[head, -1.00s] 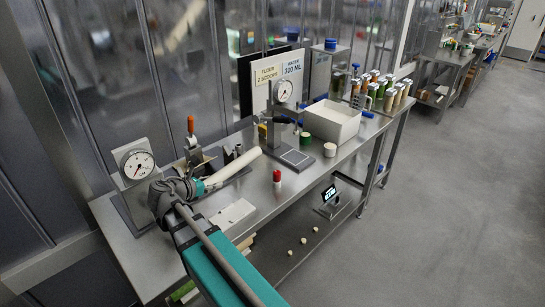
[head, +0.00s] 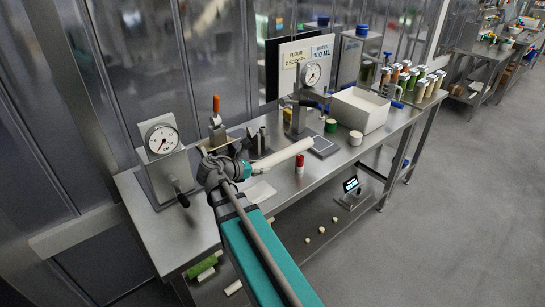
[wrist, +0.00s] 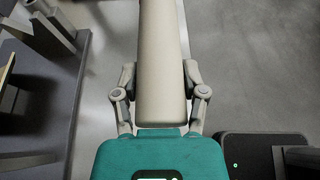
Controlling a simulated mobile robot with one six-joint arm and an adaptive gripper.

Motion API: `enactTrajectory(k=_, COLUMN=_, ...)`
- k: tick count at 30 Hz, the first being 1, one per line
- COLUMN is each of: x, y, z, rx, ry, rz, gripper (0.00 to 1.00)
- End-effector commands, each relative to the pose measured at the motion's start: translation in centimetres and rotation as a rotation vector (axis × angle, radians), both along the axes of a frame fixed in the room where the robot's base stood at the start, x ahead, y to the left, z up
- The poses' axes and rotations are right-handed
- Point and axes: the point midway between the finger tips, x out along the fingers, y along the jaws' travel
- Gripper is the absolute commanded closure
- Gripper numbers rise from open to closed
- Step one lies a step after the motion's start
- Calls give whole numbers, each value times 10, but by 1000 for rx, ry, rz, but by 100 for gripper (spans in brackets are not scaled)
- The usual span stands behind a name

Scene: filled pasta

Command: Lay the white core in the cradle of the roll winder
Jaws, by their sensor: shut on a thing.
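The white core (head: 284,156) is a long cream-white cylinder. My gripper (head: 244,170) is shut on it near one end. In the head view it points right, slightly tilted up in the picture, over the bench. In the wrist view the core (wrist: 160,45) runs up between the two fingers of my gripper (wrist: 159,78), its far end out of frame. Behind my gripper is a metal fixture with an orange handle (head: 216,105) and short upright posts (head: 257,141), which looks like the roll winder. My gripper and the core partly hide it; its cradle cannot be made out clearly.
A dial-gauge stand (head: 161,140) with a black-knobbed crank is at the bench's left end. Further right are a dial press (head: 311,75), a green pot (head: 330,125), a white-topped pot (head: 356,138) and a white bin (head: 362,108).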

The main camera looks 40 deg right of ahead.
Motion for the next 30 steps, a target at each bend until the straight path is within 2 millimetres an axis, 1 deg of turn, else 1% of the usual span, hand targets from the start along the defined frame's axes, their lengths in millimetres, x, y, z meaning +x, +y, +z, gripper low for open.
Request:
enactTrajectory(k=16, x=85, y=-33, z=-43, rx=-1, ry=-1, rz=-1, gripper=100)
enactTrajectory(k=17, x=84, y=-33, z=-47, rx=-1, ry=-1, rz=-1, gripper=100)
enactTrajectory(k=24, x=100, y=-40, z=-70, rx=-1, ry=0, rz=-2, gripper=100)
enactTrajectory(k=30, x=112, y=-46, z=-84, rx=-1, ry=0, rz=-2, gripper=100)
